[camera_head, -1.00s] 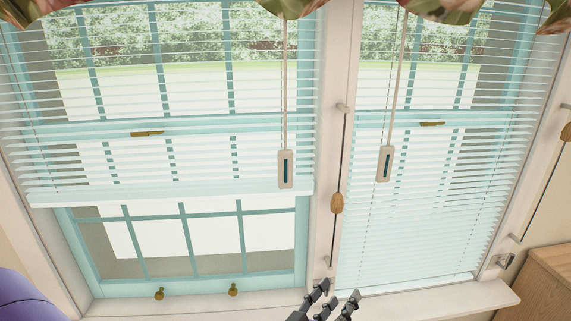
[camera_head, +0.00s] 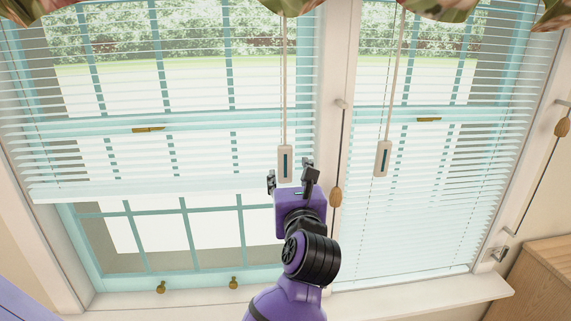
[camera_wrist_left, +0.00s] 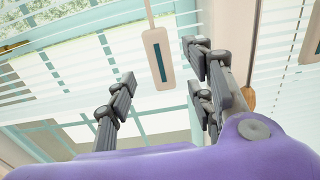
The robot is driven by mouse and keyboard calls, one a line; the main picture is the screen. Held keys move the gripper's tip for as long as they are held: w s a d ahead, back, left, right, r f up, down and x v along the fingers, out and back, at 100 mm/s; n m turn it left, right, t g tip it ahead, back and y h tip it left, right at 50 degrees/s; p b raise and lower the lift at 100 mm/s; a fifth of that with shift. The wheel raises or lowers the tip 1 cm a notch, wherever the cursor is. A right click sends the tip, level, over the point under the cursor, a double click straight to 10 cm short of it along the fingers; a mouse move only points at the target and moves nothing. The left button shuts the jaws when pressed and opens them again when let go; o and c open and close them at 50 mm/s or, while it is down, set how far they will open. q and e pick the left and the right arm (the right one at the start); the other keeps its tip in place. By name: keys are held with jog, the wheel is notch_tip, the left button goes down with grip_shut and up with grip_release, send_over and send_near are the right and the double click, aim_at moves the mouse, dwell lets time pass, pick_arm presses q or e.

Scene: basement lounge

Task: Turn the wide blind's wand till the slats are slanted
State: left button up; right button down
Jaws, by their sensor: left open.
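The wide blind (camera_head: 180,100) hangs over the left window, its bottom rail above the lower panes. The outside shows between its slats, which look close to level. Its wand (camera_head: 285,115) hangs near its right edge and ends in a flat pale handle with a dark teal stripe (camera_head: 285,163). My left gripper (camera_head: 290,179) is open just below and around the line of the handle. In the left wrist view the handle (camera_wrist_left: 158,57) appears between and beyond the open fingers (camera_wrist_left: 162,66); contact is not visible. My right gripper is not in view.
A narrower blind (camera_head: 430,190) on the right has a similar wand handle (camera_head: 383,158). A cord with a wooden knob (camera_head: 336,197) hangs on the post just right of my gripper. The sill (camera_head: 420,293) runs below, and a wooden cabinet (camera_head: 540,285) stands at lower right.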

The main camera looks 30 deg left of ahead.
aim_at(286, 163)
pick_arm(q)
jog(key=x, duration=0.6)
jog(key=shift+w+a+r+p, duration=0.1)
jog(key=shift+a+r+p, duration=0.1)
jog(key=shift+p, duration=0.2)
jog(key=shift+w+a, duration=0.15)
jog(key=shift+w, duration=0.15)
jog(key=shift+f, duration=0.1)
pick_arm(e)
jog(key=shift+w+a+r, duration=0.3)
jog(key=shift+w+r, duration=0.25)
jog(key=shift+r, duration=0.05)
pick_arm(q)
jog(key=shift+c, duration=0.6)
jog(key=c, duration=1)
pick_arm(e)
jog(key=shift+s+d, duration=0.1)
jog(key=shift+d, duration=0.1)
